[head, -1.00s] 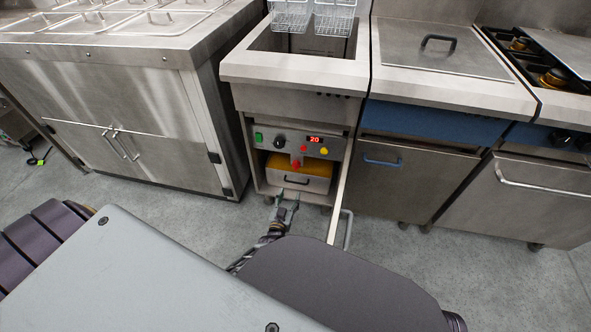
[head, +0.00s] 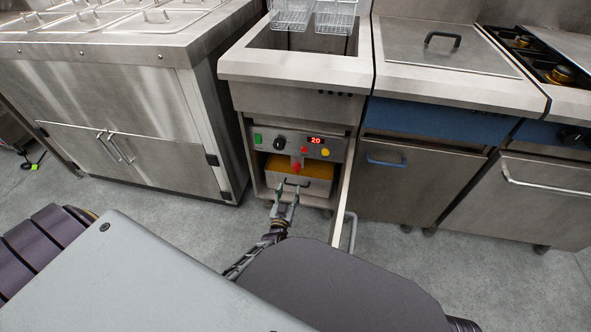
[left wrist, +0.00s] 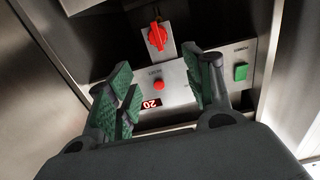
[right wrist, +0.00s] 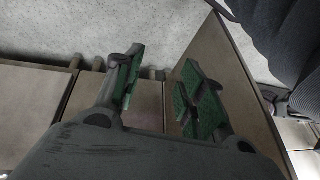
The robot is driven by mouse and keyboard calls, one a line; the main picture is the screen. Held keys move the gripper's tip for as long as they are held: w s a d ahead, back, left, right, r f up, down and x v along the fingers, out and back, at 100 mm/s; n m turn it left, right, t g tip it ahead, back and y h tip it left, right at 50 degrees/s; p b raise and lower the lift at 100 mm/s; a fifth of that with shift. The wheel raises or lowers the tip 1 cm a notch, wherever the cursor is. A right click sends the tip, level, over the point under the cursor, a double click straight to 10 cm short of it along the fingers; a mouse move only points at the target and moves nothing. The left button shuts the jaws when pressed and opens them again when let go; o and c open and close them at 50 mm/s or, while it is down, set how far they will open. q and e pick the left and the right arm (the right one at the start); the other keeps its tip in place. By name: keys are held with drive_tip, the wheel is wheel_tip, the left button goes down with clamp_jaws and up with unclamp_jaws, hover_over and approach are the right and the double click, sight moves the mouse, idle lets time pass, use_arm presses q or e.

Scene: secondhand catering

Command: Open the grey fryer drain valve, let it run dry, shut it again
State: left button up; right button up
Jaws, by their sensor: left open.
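The grey fryer (head: 295,100) stands with its lower door open.
The open door (head: 342,195) stands out just right of my left gripper. The control panel (head: 300,143) has a red display reading 20, a green switch and a red button. A blue-trimmed fryer (head: 415,165) is at right, a steel counter (head: 130,120) at left. Floor in front is free.

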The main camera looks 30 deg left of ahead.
sight(296, 167)
use_arm(q)
drive_tip(key=shift+b+x, duration=2.2)
drive_tip(key=shift+x, duration=3.35)
drive_tip(key=shift+b+x, duration=0.5)
drive_tip(key=shift+x, duration=0.65)
use_arm(e)
wheel_tip(296, 167, down, 11)
drive_tip(key=a+m+t+y, duration=0.1)
drive_tip(key=a+t, duration=0.1)
drive_tip(key=shift+w+a+y, duration=0.25)
drive_tip(key=shift+w+y, duration=0.05)
drive_tip(key=shift+w, duration=0.1)
drive_tip(key=shift+r, duration=0.1)
use_arm(q)
drive_tip(key=c, duration=1)
